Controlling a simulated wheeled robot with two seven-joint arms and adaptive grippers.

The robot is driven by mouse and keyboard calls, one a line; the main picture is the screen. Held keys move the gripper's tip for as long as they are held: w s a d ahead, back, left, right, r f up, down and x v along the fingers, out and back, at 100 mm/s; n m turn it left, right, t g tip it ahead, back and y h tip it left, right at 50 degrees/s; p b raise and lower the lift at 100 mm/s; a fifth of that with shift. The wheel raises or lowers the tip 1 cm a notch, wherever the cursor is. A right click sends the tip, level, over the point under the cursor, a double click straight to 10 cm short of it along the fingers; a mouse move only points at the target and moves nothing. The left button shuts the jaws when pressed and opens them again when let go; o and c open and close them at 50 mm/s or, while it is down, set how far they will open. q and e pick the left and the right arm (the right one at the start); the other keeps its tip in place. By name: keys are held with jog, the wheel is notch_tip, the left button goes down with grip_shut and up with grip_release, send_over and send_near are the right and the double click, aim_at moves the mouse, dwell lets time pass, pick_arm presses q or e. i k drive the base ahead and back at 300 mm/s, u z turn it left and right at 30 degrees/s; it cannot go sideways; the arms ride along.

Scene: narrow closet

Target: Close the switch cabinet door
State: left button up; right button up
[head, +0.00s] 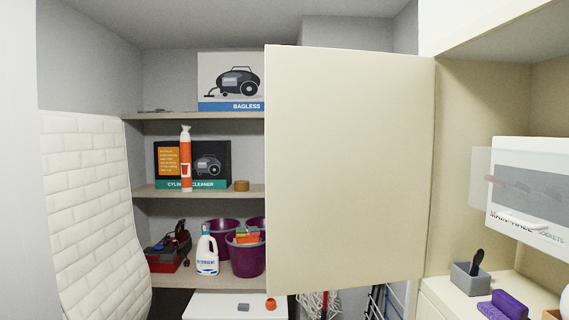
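A large flat beige door (350,170) stands open in the middle of the head view, and its right edge meets a beige cabinet (470,180). It hides part of the shelves behind it. Inside the cabinet, a white switch box (535,215) with lettering that seems to read "MAIN HALL SOCKETS" is mounted at the right. A translucent panel (482,178) sticks out at the box's left side. I cannot tell how it is hinged. Neither of my grippers is in view.
Shelves (150,191) at left hold boxes, an orange-and-white bottle (186,160), a detergent bottle (207,252) and purple buckets (248,260). A grey holder (470,279) and a purple object (503,305) sit in the cabinet bottom. A white padded board (90,210) leans at left.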

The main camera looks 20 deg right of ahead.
aim_at(349, 133)
jog(key=u, duration=0.45)
jog(key=i, duration=2.4)
jog(key=z, duration=4)
